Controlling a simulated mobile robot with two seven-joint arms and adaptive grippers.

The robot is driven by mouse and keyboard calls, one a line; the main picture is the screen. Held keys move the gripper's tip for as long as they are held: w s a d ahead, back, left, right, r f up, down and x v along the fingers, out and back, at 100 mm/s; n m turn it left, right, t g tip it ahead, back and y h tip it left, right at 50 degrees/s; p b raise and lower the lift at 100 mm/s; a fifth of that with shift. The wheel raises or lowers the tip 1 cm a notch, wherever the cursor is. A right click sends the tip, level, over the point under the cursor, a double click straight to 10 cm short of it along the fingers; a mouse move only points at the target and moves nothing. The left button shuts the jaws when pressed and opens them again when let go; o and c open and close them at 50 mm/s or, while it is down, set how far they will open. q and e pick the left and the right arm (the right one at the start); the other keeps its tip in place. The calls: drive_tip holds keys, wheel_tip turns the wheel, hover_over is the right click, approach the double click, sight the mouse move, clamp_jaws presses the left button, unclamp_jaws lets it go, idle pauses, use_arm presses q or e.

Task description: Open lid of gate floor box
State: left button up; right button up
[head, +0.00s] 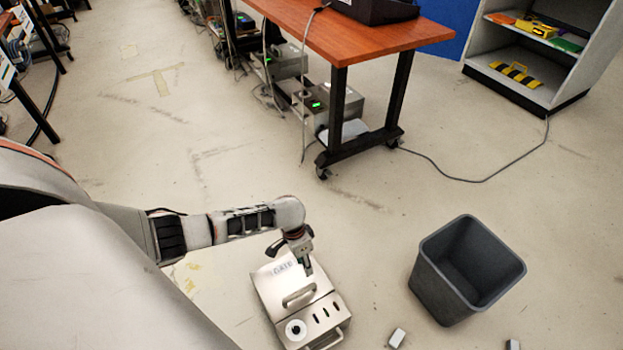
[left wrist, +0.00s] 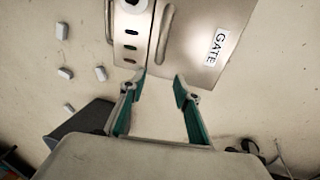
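The gate floor box (head: 272,292) is a metallic box on the floor at the bottom centre of the head view, with a GATE label on top. Its lid (head: 318,281) looks shut and carries a bar handle (head: 299,296). A panel with a round dial and dark slots is at the near side. In the left wrist view the box (left wrist: 200,50) fills the top, with the handle (left wrist: 163,35) across it. My left gripper (head: 306,267) is over the box near the handle. In the left wrist view its teal-padded fingers (left wrist: 160,83) are apart and empty. My right gripper is not seen.
A dark grey bin (head: 440,292) stands right of the box. Small pale blocks (head: 397,338) lie on the floor near it. A wooden-topped table (head: 345,38) on casters and a shelf unit (head: 480,62) are farther back. A cable (head: 470,181) crosses the floor.

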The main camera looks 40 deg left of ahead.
use_arm(q)
drive_tip(key=b, duration=0.2)
approach(301, 291)
drive_tip(key=f, duration=0.1)
drive_tip(key=shift+g, duration=0.5)
drive_tip(key=b+x, duration=0.3)
drive_tip(key=x, duration=0.3)
drive_tip(key=shift+f, duration=0.4)
drive_tip(key=shift+d+f, duration=0.1)
drive_tip(key=shift+f, duration=0.4)
drive_tip(key=shift+w+d, duration=0.1)
drive_tip(key=shift+w, duration=0.15)
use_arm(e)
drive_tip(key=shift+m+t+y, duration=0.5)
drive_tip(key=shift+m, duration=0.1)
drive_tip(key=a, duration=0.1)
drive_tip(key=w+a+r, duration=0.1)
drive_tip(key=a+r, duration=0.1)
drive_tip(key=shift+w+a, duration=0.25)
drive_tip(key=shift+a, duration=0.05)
use_arm(q)
drive_tip(key=shift+r, duration=0.1)
drive_tip(key=shift+c, duration=0.4)
clamp_jaws()
